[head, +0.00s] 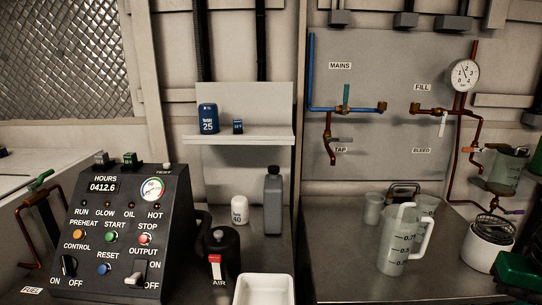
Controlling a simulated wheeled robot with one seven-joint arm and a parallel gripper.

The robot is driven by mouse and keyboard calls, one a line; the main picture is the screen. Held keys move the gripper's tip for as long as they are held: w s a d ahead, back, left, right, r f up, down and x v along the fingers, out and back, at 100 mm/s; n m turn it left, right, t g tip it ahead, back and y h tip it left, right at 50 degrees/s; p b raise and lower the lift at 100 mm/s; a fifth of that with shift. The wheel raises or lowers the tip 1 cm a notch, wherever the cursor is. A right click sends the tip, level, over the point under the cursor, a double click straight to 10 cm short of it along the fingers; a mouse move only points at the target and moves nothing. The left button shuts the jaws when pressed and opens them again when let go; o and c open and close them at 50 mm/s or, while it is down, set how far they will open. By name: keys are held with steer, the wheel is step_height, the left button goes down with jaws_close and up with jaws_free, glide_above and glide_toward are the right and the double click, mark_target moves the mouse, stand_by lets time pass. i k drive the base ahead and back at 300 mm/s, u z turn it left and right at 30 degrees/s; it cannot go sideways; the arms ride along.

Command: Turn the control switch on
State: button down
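The control switch (68,265) is a black rotary knob at the lower left of the dark sloped control panel (120,215) in the head view. The word CONTROL is above it, ON is below it to the left and OFF below it to the right. The knob is small and dark, so I cannot tell for certain which label it points to. My gripper is not in view, and nothing covers the switch.
On the panel are PREHEAT, START, STOP and RESET buttons, a gauge (152,189) and a pale OUTPUT lever (135,273). A black AIR canister (222,248) and white tray (264,290) stand to its right. A green-handled lever (40,180) is left of it.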

mark_target(69, 265)
steer(key=u, duration=1.35)
steer(key=k, duration=1.3)
steer(key=u, duration=0.5)
steer(key=i, duration=0.75)
steer(key=u, duration=0.4)
steer(key=i, duration=1.4)
steer(key=z, duration=0.55)
